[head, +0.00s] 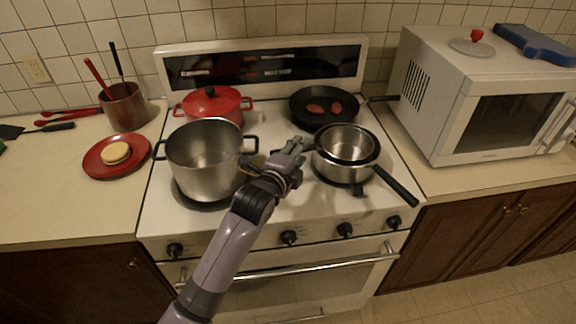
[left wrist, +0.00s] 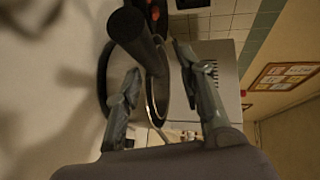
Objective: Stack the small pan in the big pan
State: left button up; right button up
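The small steel pan (head: 350,136) sits within the rim of the big pan (head: 335,170) on the front right burner. I cannot tell whether it rests on the big pan's bottom. A black handle (head: 397,186) points to the front right. My left gripper (head: 303,147) is at the left side of the pans, close to their rims. In the left wrist view its fingers (left wrist: 160,98) are spread apart, with a pan rim (left wrist: 152,100) and a thick black handle (left wrist: 135,35) beyond and between them. Contact is not clear. My right gripper is not in view.
A big steel pot (head: 200,165) stands left of my arm. A red lidded pot (head: 212,103) and a black skillet (head: 322,105) with red food are behind. A microwave (head: 440,110) stands right of the stove. A red plate (head: 115,157) lies on the left counter.

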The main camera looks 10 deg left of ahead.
pick_arm(q)
jog(key=v, duration=0.8)
jog(key=shift+s+b, duration=0.3)
jog(key=shift+b, duration=0.1)
jog(key=shift+a, duration=0.1)
